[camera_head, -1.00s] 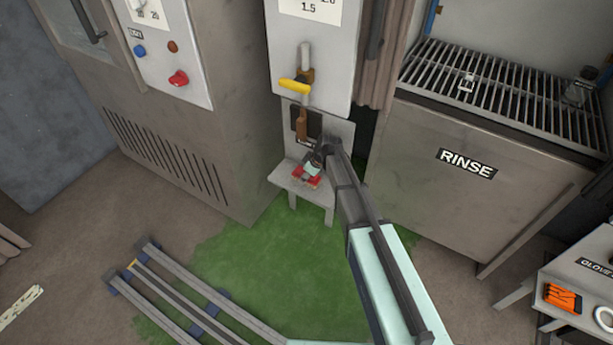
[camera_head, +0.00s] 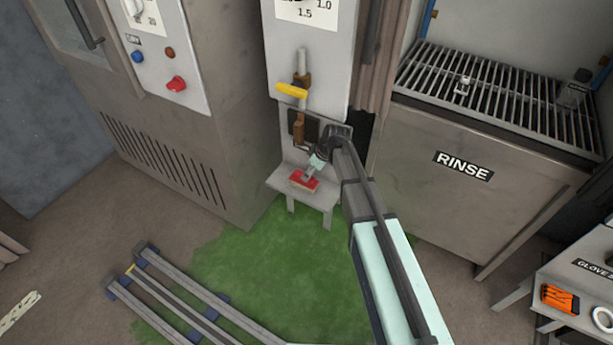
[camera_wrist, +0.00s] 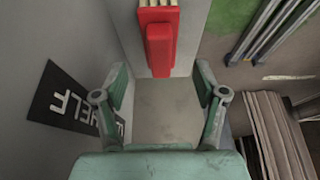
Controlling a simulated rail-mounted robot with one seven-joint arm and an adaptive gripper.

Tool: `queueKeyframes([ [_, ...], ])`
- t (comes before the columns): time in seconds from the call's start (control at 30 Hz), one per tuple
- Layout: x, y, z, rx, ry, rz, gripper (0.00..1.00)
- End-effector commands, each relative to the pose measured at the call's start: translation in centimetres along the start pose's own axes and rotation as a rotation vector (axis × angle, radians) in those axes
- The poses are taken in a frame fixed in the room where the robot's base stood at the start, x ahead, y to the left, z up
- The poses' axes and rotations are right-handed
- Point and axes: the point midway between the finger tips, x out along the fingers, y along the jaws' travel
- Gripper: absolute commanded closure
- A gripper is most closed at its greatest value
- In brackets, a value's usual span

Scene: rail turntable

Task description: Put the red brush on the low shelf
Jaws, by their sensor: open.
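The red brush (camera_head: 304,181) lies on the low shelf (camera_head: 322,194), a small grey bench under the white panel. In the wrist view the red brush (camera_wrist: 160,40) shows its red handle and pale bristles at the top, on the grey shelf surface (camera_wrist: 165,112). My gripper (camera_head: 314,169) is just behind the brush toward the wall. In the wrist view my gripper's fingers (camera_wrist: 160,95) are spread wide with bare shelf between them, and the brush lies beyond them, apart from both.
A yellow-handled lever (camera_head: 292,90) and a brown-handled item (camera_head: 299,130) are above the shelf. The rinse cabinet (camera_head: 480,190) stands to the right. Rails (camera_head: 170,295) lie on the floor at lower left. Green floor (camera_head: 280,260) in front of the shelf is clear.

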Motion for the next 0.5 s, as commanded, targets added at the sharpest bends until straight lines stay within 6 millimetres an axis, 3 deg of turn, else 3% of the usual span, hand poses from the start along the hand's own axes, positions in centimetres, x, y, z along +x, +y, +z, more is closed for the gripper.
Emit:
queueKeyframes([
  [0.2, -3.4, -0.1, 0.0, 0.0, 0.0, 0.001, 0.29],
  [0.5, -4.5, 0.0, 0.0, 0.0, -0.001, 0.0, 0.29],
])
